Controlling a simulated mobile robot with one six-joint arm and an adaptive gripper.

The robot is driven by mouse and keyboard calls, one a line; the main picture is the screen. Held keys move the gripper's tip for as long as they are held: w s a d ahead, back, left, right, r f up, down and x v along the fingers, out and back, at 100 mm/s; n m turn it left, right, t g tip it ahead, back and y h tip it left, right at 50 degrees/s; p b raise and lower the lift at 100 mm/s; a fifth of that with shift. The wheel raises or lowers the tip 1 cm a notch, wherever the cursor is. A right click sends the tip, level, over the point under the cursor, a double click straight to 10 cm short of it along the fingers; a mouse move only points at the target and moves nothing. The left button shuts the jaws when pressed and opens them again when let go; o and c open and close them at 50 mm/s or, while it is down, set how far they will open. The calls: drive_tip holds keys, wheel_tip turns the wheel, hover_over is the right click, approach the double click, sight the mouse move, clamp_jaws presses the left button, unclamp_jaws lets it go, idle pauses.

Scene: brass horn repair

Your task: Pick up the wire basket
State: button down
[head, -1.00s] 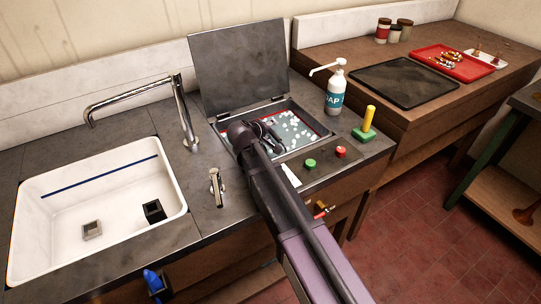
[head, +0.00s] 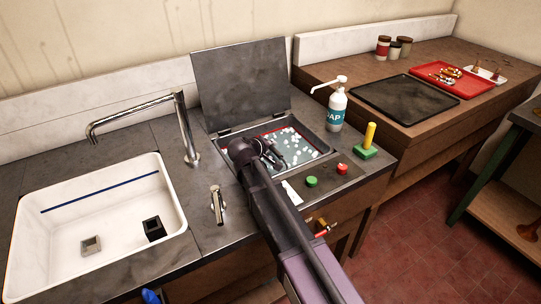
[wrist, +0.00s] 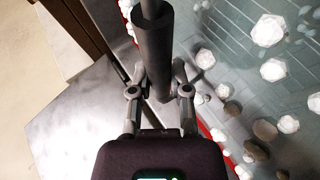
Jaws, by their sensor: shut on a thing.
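The wire basket (head: 270,131) sits in the open basin of a counter-top cleaner, with a red rim showing. White foam clumps and bubbles cover much of its inside. In the wrist view its dark, round handle (wrist: 152,45) stands between my fingers, with the red rim and a faint grid beside it. My gripper (head: 275,157) is at the basin's left side, over the rim. It also shows in the wrist view (wrist: 160,90), shut on the handle. The arm and gripper hide part of the basket's near left side.
The cleaner's lid (head: 240,85) stands open behind the basin. A faucet (head: 187,130) and white sink (head: 100,215) are to the left. A soap bottle (head: 336,110) and a yellow-handled green tool (head: 367,140) stand right. Green (head: 311,182) and red (head: 342,168) buttons are in front.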

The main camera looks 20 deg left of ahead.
drive_tip(key=shift+r, duration=0.15)
wheel_tip(320, 180, up, 10)
drive_tip(key=p, duration=0.9)
drive_tip(key=shift+p, duration=0.4)
idle(0.4)
